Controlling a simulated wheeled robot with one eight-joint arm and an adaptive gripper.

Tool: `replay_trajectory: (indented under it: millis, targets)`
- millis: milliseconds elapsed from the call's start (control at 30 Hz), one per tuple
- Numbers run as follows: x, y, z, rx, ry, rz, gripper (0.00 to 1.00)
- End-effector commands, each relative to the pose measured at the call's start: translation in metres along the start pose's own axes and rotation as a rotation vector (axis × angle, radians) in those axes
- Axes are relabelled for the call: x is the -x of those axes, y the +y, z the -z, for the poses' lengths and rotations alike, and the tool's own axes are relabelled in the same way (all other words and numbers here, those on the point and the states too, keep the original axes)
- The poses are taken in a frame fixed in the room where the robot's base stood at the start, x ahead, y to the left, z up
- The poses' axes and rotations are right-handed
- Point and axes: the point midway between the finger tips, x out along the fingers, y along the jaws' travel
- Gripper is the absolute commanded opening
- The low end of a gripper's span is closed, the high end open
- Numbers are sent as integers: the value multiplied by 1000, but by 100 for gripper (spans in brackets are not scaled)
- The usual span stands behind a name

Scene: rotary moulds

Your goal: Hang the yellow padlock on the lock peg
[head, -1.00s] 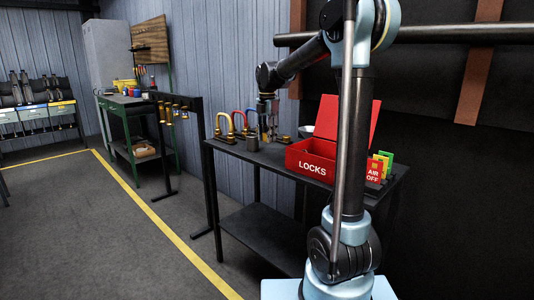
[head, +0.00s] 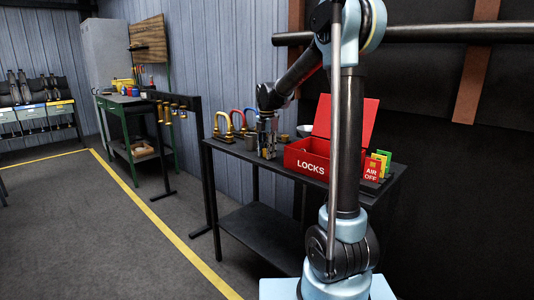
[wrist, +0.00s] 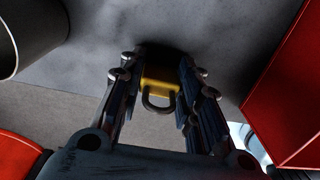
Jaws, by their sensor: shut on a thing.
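The yellow padlock (wrist: 158,81) shows in the wrist view between the two fingers of my gripper (wrist: 161,72). The fingers are shut on its yellow body, and its dark shackle loops toward the camera. In the head view my gripper (head: 267,150) points down, low over the black table (head: 228,149), just left of the red LOCKS box (head: 307,163). The padlock cannot be made out there. Whether it touches the table is unclear. I cannot pick out the lock peg with certainty.
Yellow, blue and red arched pieces (head: 222,121) stand at the table's left end. A grey cylinder (wrist: 28,38) is at the wrist view's upper left. Red and green tags (head: 375,168) stand right of the box. A black rack with brass pieces (head: 178,103) stands further left.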

Motion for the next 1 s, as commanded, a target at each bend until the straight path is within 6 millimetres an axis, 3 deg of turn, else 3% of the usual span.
replay_trajectory:
  millis: [33,100,133,567,767,1000]
  targets:
    - [-1,0,0,0,0,0,33]
    - [-1,0,0,0,0,0,49]
    - [-1,0,0,0,0,0,51]
    - [5,0,0,0,0,0,51]
    - [32,0,0,1,0,0,51]
    - [78,0,1,1,0,0,51]
